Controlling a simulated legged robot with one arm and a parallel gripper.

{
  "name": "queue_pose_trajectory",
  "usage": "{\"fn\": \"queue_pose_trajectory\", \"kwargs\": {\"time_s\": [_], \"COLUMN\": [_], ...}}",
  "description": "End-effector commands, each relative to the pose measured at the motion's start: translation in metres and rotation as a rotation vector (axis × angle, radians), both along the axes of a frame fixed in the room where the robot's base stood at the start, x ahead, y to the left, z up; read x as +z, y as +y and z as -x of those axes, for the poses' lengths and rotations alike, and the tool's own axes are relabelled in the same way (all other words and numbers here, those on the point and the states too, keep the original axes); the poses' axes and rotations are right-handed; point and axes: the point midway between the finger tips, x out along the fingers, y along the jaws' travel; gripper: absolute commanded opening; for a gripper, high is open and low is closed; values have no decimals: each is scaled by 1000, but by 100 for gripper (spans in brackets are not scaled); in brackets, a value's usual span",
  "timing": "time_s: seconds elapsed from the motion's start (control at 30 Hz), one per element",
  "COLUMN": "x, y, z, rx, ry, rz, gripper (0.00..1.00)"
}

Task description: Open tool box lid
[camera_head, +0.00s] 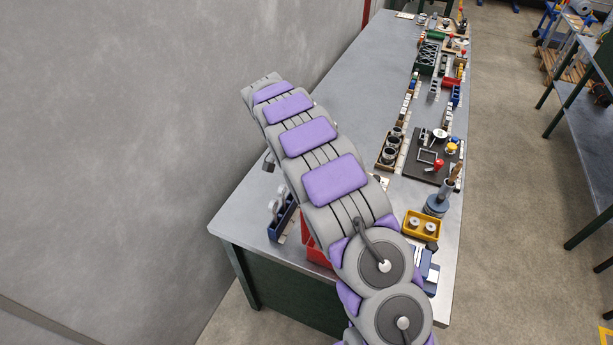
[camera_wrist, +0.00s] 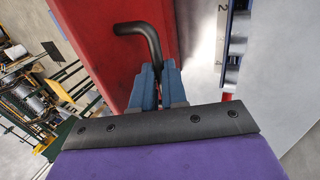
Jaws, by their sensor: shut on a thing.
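The red tool box (camera_head: 317,253) stands at the near end of the workbench in the head view, mostly hidden behind my arm. In the wrist view its red surface (camera_wrist: 95,45) fills the upper left. A black bent handle (camera_wrist: 150,36) stands out from the red surface and runs down between my fingers. My gripper (camera_wrist: 158,75) has blue fingers closed on the lower end of this handle. The head view does not clearly show my gripper. I cannot tell from these frames whether the lid is raised.
The metal workbench (camera_head: 345,95) has a clear strip along the wall (camera_head: 150,130). A blue bin (camera_head: 281,219) stands left of the red box. A yellow tray (camera_head: 421,226), a black tool board (camera_head: 428,158) and many small parts line the right side.

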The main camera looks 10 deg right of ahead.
Motion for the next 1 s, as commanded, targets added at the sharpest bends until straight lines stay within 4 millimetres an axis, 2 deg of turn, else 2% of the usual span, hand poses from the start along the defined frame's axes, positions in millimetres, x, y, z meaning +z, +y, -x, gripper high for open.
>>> {"fn": "queue_pose_trajectory", "kwargs": {"time_s": [0.33,0.37,0.6,0.87,1.0], "x": [0,0,1,2,10], "y": [-2,-2,-1,1,4], "z": [1,1,1,0,-3], "rx": [0,0,0,0,2], "ry": [1,1,-3,-4,-9], "rz": [1,1,2,3,2], "gripper": [0,15,38,38,38]}}
